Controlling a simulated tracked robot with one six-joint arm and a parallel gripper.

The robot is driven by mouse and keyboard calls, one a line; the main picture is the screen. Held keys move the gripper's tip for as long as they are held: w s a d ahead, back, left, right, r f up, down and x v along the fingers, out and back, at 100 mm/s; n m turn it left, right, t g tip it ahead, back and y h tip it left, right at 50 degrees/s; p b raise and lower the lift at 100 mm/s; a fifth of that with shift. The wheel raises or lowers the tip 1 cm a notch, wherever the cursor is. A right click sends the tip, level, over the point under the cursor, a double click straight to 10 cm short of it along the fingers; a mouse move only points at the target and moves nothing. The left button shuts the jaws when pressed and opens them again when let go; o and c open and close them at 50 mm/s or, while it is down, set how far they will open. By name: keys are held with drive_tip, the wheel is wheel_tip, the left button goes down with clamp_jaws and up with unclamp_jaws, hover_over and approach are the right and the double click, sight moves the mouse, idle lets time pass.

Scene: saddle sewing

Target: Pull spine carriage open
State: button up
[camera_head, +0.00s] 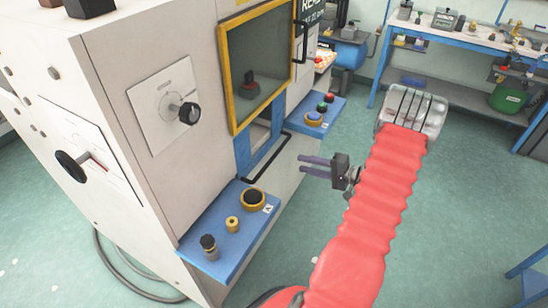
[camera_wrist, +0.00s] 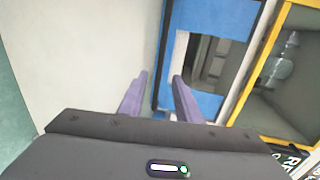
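The white machine has a blue-framed opening (camera_head: 243,154) below its yellow-framed window. A black bar handle (camera_head: 268,165) runs along this opening; I take it to belong to the spine carriage, but no label shows. My gripper (camera_head: 301,163) is to the right of the handle, its two purple fingers pointing left at the machine. In the wrist view my gripper (camera_wrist: 160,75) is open with nothing held. There the dark handle (camera_wrist: 163,55) runs along the blue panel (camera_wrist: 211,15), in line with the gap between the fingers. How far it is from the fingertips is hard to tell.
A blue shelf (camera_head: 190,243) with knobs juts out below left, and another with coloured buttons (camera_head: 325,107) stands behind the gripper. The yellow-framed window (camera_head: 261,65) is above. Open green floor (camera_head: 470,210) lies right; a blue-edged workbench (camera_head: 465,42) is at the back.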

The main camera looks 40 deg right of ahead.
sight(273, 158)
drive_tip(key=x, duration=1.4)
drive_tip(key=shift+c, duration=0.5)
drive_tip(key=shift+s, duration=0.1)
clamp_jaws()
drive_tip(key=shift+f, duration=0.1)
